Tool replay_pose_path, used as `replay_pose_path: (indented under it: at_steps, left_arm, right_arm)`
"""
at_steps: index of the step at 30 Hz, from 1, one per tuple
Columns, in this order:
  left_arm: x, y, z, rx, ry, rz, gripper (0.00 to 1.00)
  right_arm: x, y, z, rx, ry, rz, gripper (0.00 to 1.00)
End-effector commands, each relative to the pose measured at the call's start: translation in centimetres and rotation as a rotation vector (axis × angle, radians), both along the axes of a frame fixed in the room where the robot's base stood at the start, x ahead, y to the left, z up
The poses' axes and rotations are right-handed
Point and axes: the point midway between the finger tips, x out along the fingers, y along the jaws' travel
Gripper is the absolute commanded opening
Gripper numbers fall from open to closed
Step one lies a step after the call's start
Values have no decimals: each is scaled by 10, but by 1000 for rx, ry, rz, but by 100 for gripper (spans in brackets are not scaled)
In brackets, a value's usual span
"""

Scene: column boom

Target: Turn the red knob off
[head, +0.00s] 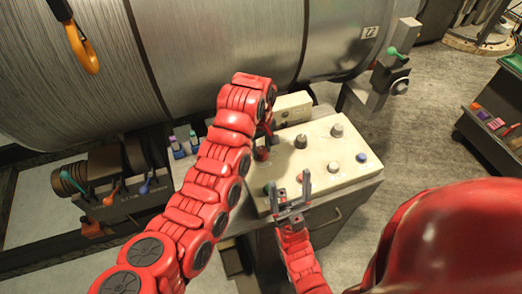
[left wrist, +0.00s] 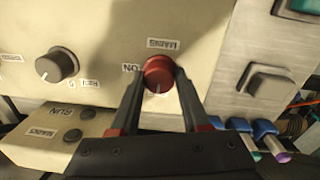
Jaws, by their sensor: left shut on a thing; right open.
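The red knob (left wrist: 158,72) sits on a cream panel in the left wrist view, with an ON label to its left and an upside-down MAINS label above. Its pale pointer mark faces the bottom of the picture. My left gripper (left wrist: 159,84) is shut on the red knob, one finger on each side. In the head view the red knob (head: 262,154) shows partly below my left gripper (head: 265,138), which my own arm mostly hides. My right gripper (head: 290,182) is open and empty over the console's near edge.
The cream console (head: 340,172) carries several other knobs, including a blue one (head: 361,157). A black knob (left wrist: 57,65) is left of the red one in the left wrist view. Levers (head: 110,195) are at left.

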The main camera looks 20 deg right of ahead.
Motion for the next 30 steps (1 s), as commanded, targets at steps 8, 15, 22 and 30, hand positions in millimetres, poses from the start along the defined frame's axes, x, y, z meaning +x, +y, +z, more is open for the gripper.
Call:
replay_pose_path:
  at_steps: [8, 15, 22, 30]
  left_arm:
    - [-1, 0, 0, 0, 2, 20, 0]
    - [-1, 0, 0, 1, 2, 19, 0]
    - [0, 0, 0, 1, 2, 19, 76]
    - [0, 0, 2, 1, 1, 19, 76]
  right_arm:
    - [0, 0, -2, 0, 0, 0, 76]
    - [0, 0, -2, 0, 0, 0, 76]
    - [0, 0, -2, 0, 0, 0, 76]
    - [0, 0, -1, 0, 0, 0, 76]
